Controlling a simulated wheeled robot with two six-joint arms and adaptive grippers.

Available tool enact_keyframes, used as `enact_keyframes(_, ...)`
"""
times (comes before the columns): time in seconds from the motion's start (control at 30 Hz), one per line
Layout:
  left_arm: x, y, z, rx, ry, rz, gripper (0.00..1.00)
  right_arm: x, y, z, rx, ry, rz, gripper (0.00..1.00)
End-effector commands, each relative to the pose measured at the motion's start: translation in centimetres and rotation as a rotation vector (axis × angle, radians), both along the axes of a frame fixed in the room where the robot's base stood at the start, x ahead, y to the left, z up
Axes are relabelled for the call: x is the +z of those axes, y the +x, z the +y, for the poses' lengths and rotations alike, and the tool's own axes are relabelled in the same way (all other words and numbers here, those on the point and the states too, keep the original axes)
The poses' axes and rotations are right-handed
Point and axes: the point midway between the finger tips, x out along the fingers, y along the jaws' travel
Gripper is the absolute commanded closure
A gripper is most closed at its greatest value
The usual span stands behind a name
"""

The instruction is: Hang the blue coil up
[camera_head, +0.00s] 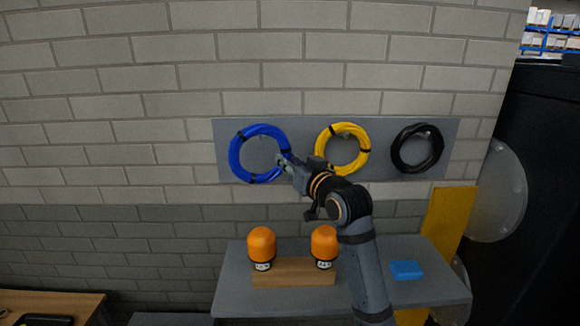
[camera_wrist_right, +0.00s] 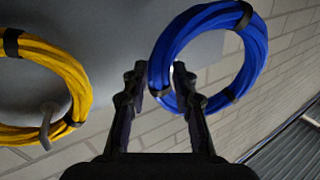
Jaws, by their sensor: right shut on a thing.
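The blue coil (camera_head: 235,155), a ring with black bands, is upright in front of the left part of the grey wall panel (camera_head: 205,128). My right gripper (camera_head: 284,160) is shut on its right side. In the right wrist view the fingers (camera_wrist_right: 160,72) pinch the lower left of the blue coil (camera_wrist_right: 257,58). A small peg-like shape (camera_head: 262,166) shows faintly inside the ring; whether the coil rests on a peg cannot be told. My left gripper is not in view.
A yellow coil (camera_head: 364,148) and a black coil (camera_head: 398,156) hang right of the blue one. A peg (camera_wrist_right: 46,122) shows inside the yellow coil. Below, a grey table (camera_head: 230,290) bears two orange-topped items (camera_head: 262,243) on a wooden block (camera_head: 293,273) and a blue block (camera_head: 406,269).

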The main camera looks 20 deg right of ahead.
Motion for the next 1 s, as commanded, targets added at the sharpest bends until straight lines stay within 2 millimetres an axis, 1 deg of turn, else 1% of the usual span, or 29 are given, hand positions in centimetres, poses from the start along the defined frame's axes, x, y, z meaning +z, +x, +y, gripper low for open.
enact_keyframes(0.8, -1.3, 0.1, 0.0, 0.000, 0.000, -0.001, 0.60, -0.2, 5.4, -1.6, -0.001, 0.001, -0.004, 1.00)
enact_keyframes(1.0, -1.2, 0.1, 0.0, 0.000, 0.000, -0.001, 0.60, -0.7, 6.2, -1.8, 0.000, 0.001, -0.004, 1.00)
